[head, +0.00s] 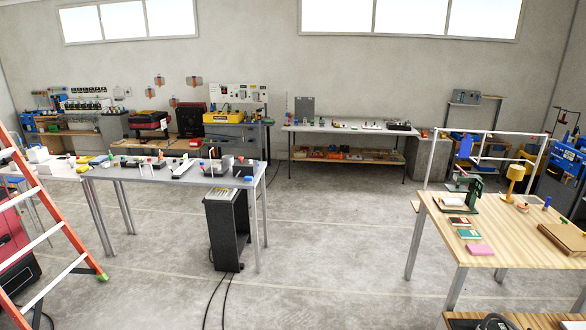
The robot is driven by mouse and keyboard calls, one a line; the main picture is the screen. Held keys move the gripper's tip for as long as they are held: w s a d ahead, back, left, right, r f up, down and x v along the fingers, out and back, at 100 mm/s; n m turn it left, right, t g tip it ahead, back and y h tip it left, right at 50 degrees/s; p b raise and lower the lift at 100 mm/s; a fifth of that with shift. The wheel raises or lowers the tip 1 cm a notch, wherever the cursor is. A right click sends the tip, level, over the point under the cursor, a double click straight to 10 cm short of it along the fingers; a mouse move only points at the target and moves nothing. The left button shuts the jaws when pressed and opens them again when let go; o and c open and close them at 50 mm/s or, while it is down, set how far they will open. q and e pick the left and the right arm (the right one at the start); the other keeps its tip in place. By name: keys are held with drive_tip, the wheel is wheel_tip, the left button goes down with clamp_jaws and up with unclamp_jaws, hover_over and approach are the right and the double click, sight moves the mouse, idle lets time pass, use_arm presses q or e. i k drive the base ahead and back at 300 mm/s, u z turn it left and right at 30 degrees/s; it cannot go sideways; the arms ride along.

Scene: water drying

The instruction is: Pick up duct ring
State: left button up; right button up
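I cannot make out a duct ring for certain in the head view; the small items on the tables are too small to tell apart. Neither of my grippers shows in the head view.
A grey table (200,182) with many small items stands left of centre, a dark cabinet (228,230) below it. A wooden table (480,262) stands at the right. An orange ladder (52,208) leans at the left. Another bench (345,128) stands at the back. The middle floor is clear except for cables.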

sight(228, 160)
drive_tip(key=i, duration=5.95)
drive_tip(key=u, duration=2.95)
